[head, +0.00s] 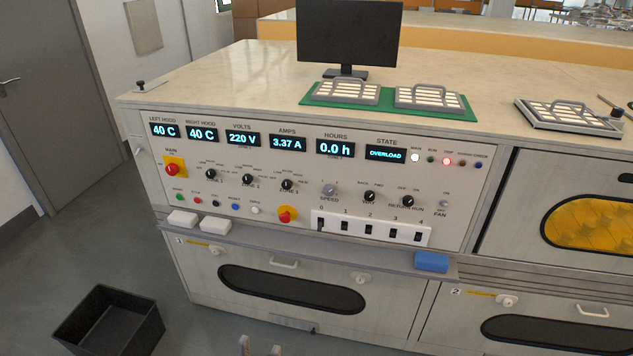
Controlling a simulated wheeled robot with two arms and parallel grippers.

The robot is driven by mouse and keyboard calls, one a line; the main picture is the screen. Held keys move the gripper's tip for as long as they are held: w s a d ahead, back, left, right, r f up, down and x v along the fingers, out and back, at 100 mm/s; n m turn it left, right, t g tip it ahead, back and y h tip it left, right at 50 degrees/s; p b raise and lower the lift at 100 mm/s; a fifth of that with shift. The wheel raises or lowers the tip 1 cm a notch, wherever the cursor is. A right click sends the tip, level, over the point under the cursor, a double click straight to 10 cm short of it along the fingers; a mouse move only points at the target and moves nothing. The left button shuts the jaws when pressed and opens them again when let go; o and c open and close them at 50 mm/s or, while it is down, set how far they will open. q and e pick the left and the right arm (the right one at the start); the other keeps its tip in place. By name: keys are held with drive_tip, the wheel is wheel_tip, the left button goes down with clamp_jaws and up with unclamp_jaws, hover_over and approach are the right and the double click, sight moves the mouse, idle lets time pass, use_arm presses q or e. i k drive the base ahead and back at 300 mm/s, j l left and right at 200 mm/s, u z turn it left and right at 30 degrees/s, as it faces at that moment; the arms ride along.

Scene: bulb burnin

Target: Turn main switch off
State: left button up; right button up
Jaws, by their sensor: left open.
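The main switch (174,168) is a red rotary knob on a yellow plate at the left of the control panel (455,205), under a MAIN label. Its exact knob angle is too small to tell. The displays read 40 C, 40 C, 220 V, 3.37 A, 0.0 h, and the state display (386,155) reads OVERLOAD. A white lamp and a red lamp (446,161) are lit at its right. My left gripper (260,346) shows only its two fingertips at the bottom edge, apart and empty, well below the panel and away from the switch. My right gripper is not in view.
A second red knob on yellow (287,215) sits lower on the panel. A narrow ledge (340,256) juts out below, with white blocks (183,219) and a blue block (431,262). A black bin (110,322) stands on the floor at left. A monitor (348,33) stands on the bench.

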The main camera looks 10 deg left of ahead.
sight(171, 169)
drive_tip(key=u, duration=1.3)
drive_tip(key=i+u, duration=0.2)
drive_tip(key=i, duration=0.35)
drive_tip(key=i+l+u, duration=0.1)
drive_tip(key=i+u, duration=0.15)
drive_tip(key=i, duration=0.35)
